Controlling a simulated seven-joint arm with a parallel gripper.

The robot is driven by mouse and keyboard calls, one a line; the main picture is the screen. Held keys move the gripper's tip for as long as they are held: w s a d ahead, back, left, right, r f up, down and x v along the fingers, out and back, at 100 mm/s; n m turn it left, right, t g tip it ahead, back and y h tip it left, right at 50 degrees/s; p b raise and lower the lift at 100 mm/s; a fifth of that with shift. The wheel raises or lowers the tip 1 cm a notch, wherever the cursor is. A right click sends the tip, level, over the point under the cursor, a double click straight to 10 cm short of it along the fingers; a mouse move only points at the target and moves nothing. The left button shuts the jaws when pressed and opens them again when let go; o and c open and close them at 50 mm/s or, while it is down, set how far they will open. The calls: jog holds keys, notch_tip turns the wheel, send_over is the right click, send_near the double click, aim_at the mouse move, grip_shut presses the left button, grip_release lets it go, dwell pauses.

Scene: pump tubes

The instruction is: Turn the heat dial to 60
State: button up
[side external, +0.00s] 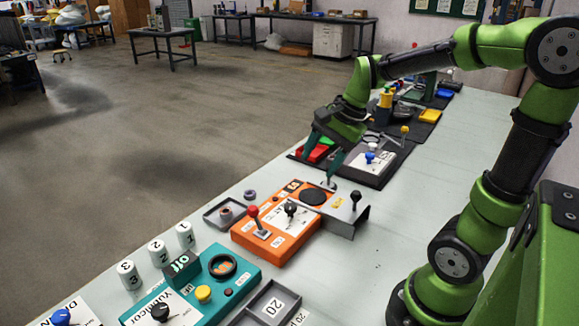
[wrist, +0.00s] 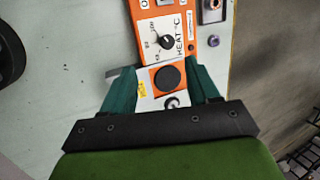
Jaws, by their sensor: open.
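The heat dial is a black knob (wrist: 166,42) on a white scale plate marked "HEAT °C" in the wrist view. It also shows in the side view (side external: 291,209), on top of the orange box (side external: 256,243). The scale numbers and pointer direction are too small to read surely. My gripper (side external: 320,169) is open and empty above the far end of the orange box. In the wrist view its two teal fingers (wrist: 160,74) are spread on either side of the box's black disc (wrist: 167,77), with the dial ahead of them and apart from them.
A red-knobbed lever (side external: 252,212) stands on the box's near-left part. A black-knobbed lever (side external: 355,197) rises beside a grey bracket (side external: 350,222) on the right. A teal unit (side external: 240,279) and a grey tray (side external: 262,309) are nearer. Bare table lies to the right.

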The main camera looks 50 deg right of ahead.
jog(key=w+d+m, duration=0.2)
jog(key=d+m, duration=0.2)
jog(key=m, duration=0.7)
send_near(291, 206)
jog(key=shift+g+y, duration=0.3)
jog(key=shift+y, duration=0.1)
jog(key=x, duration=0.8)
jog(key=shift+w+d+f, duration=0.2)
jog(key=shift+w+d, duration=0.05)
jog(key=shift+w, duration=0.15)
jog(key=shift+c, duration=0.4)
jog(key=c, duration=0.9)
